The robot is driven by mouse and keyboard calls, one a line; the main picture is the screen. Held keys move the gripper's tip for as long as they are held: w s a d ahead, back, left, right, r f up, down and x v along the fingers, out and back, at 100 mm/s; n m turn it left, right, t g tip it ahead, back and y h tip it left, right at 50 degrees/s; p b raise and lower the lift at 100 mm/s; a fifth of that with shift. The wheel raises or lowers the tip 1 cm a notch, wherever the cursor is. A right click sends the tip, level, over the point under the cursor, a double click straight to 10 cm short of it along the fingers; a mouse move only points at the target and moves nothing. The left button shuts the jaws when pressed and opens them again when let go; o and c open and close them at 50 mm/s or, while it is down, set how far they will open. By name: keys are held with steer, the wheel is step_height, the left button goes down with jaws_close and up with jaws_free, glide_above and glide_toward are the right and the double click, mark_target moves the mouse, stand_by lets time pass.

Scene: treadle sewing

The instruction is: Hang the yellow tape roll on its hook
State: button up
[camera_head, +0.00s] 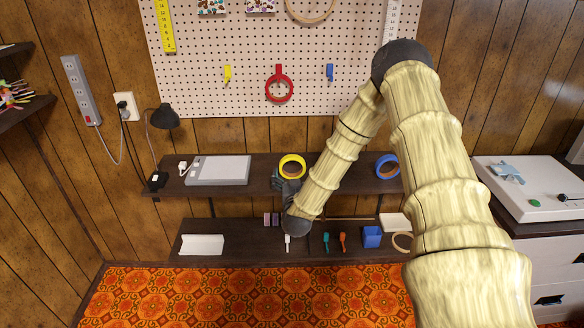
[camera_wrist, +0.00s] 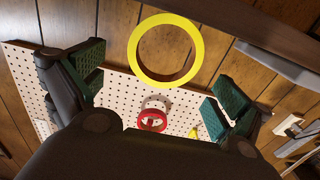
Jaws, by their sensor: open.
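The yellow tape roll (camera_head: 292,157) shows at the upper dark shelf, left of my forearm, its round opening facing the head camera. My gripper (camera_head: 285,182) is just below and in front of it, partly hidden by my arm. In the wrist view the yellow tape roll (camera_wrist: 166,82) appears between and beyond the two green-padded fingers of my gripper (camera_wrist: 158,84). The fingers are wide apart, with visible gaps to the roll on both sides. A yellow hook (camera_head: 227,73) is on the pegboard, empty, left of the red one. It also shows small in the wrist view (camera_wrist: 193,132).
A red tape roll (camera_head: 279,98) hangs on the pegboard (camera_head: 250,50); a blue hook (camera_head: 330,72) is empty. A blue tape roll (camera_head: 387,156) is right on the upper shelf (camera_head: 340,183). A grey-white device (camera_head: 218,170) and black lamp (camera_head: 164,117) are left.

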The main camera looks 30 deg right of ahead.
mark_target(292, 176)
steer(key=shift+f+p+x, duration=0.1)
steer(key=shift+p+x, duration=0.3)
steer(key=shift+x, duration=1.05)
steer(key=shift+f+p+x, duration=0.15)
steer(key=shift+p+x, duration=0.25)
steer(key=shift+x, duration=1.05)
steer(key=shift+w+a, duration=0.1)
steer(key=shift+a, duration=0.1)
steer(key=c, duration=0.9)
